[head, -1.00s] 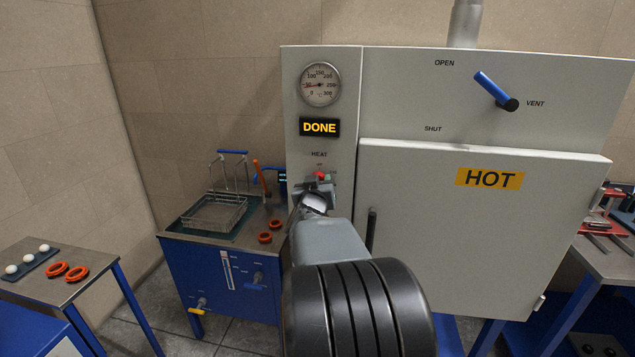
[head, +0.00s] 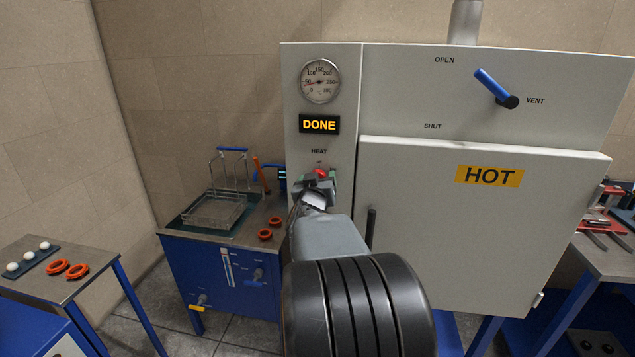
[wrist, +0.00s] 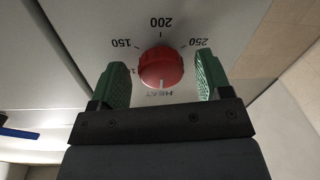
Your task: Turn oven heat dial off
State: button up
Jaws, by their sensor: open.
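The heat dial is a red round knob (wrist: 161,68) on the pale oven front, with a scale around it. In the wrist view it sits between the two green finger pads of my open gripper (wrist: 162,82), with a gap on each side. A white mark on the knob points toward the HEAT lettering in that view. In the head view the red dial (head: 320,173) shows just below the HEAT label, and my gripper (head: 318,182) is in front of it. Most of the scale is hidden there.
The oven door (head: 480,235) bears a HOT sign, with a dark handle (head: 371,228) beside my arm. A blue vent lever (head: 492,86) is at upper right. A lit DONE display (head: 319,124) and a round gauge (head: 320,81) are above the dial. A blue bench (head: 215,275) stands left.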

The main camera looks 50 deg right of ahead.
jog(key=v, duration=1.3)
jog(key=shift+s+a, duration=0.25)
jog(key=shift+a, duration=0.1)
